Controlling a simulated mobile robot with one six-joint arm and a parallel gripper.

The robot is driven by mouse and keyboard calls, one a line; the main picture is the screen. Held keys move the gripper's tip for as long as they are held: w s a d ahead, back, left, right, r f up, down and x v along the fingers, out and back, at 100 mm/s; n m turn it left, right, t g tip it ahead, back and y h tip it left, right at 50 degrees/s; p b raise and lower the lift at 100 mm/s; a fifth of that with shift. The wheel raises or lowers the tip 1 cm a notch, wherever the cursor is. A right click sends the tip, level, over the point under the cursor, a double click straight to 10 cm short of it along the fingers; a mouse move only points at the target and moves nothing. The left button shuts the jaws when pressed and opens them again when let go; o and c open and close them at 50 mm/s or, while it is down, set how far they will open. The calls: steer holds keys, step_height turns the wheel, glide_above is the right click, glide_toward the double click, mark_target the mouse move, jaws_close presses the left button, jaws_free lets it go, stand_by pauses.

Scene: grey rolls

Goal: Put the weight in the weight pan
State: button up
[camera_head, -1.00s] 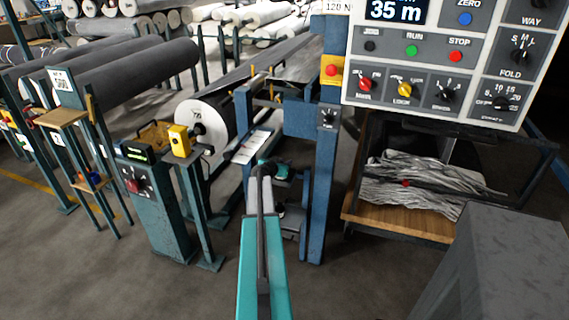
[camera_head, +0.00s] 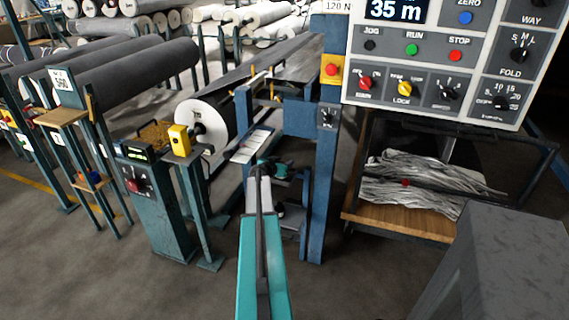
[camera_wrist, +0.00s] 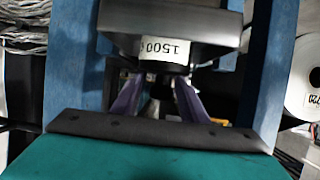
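A dark weight with a white label reading 1500 (camera_wrist: 163,48) shows at the top middle of the wrist view, in front of my gripper. My gripper (camera_wrist: 158,88) has two purplish fingers standing apart. Something dark shows between them, and their tips lie close to the labelled part. I cannot tell whether they press on it. In the head view my gripper (camera_head: 273,170) is small, near the blue frame, and partly hidden by my arm. I cannot make out the weight pan for certain in either view.
A blue post (camera_head: 322,185) stands just right of my gripper. A control panel (camera_head: 440,60) is at upper right, above a cart with grey fabric (camera_head: 425,182). A teal pedestal (camera_head: 157,210) and a large fabric roll (camera_head: 205,122) stand to the left. Bare floor lies at lower left.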

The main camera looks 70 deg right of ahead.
steer(key=b+v, duration=0.2)
steer(key=v, duration=0.8)
steer(key=shift+a+r, duration=0.25)
steer(key=shift+a, duration=0.1)
steer(key=shift+w+f, duration=0.1)
stand_by(0.6)
